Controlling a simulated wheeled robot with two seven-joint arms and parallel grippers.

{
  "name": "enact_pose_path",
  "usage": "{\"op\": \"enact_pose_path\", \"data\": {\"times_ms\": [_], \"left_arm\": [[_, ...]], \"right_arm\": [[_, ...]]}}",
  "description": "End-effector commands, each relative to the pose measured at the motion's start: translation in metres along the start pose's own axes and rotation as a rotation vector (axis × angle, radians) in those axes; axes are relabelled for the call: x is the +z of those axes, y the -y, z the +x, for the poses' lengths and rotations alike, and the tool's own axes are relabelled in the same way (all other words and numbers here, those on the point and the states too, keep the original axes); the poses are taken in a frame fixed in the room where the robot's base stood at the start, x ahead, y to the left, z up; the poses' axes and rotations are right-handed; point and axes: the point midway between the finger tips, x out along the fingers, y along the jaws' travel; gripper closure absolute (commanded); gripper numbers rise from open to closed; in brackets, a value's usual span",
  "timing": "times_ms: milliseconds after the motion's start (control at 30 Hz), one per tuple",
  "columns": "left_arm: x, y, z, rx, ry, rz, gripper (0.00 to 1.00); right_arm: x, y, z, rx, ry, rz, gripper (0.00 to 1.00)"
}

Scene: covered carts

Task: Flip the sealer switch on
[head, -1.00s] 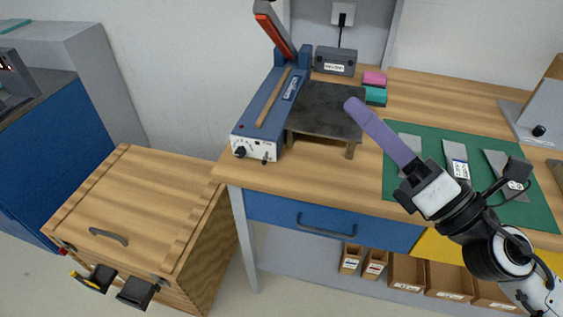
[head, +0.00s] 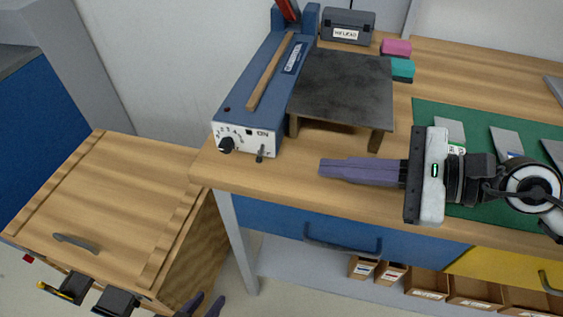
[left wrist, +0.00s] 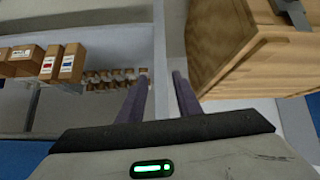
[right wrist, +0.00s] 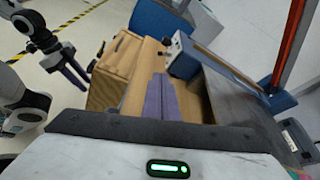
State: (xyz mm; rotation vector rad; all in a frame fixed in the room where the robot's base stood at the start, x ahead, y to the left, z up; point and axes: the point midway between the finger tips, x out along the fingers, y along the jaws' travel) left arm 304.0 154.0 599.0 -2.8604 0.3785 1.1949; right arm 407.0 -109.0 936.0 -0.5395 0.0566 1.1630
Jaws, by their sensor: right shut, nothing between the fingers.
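The sealer (head: 268,85) is a long blue box with a wooden strip on top and a raised red arm, at the left of the table. Its white front panel (head: 240,138) has a black knob (head: 226,144) and, right of it, a small lever switch (head: 260,153) angled downward below the printed "ON". My right gripper (head: 321,168) is shut and empty, its purple fingers pointing left, apart from the switch and to its right. The sealer also shows beyond its fingers in the right wrist view (right wrist: 183,57). My left gripper (head: 209,297) is low by the wooden chest, open and empty.
A dark raised plate (head: 342,85) stands right of the sealer. A green mat (head: 425,110) with grey pouches lies at the right. Pink (head: 396,47) and teal (head: 402,68) blocks sit behind. A wooden chest (head: 110,190) stands left of the table. The table front before the panel is clear.

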Motion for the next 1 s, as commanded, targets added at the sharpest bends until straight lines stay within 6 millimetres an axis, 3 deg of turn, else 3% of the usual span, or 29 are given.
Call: {"op": "enact_pose_path", "data": {"times_ms": [467, 1000], "left_arm": [[-0.003, -0.001, -0.005, -0.001, -0.001, -0.004, 0.69], [-0.006, 0.005, -0.016, -0.012, 0.011, -0.016, 0.69]], "right_arm": [[0.003, 0.001, 0.007, -0.002, 0.005, 0.003, 1.00], [0.003, 0.001, 0.088, -0.001, 0.004, 0.004, 1.00]]}}
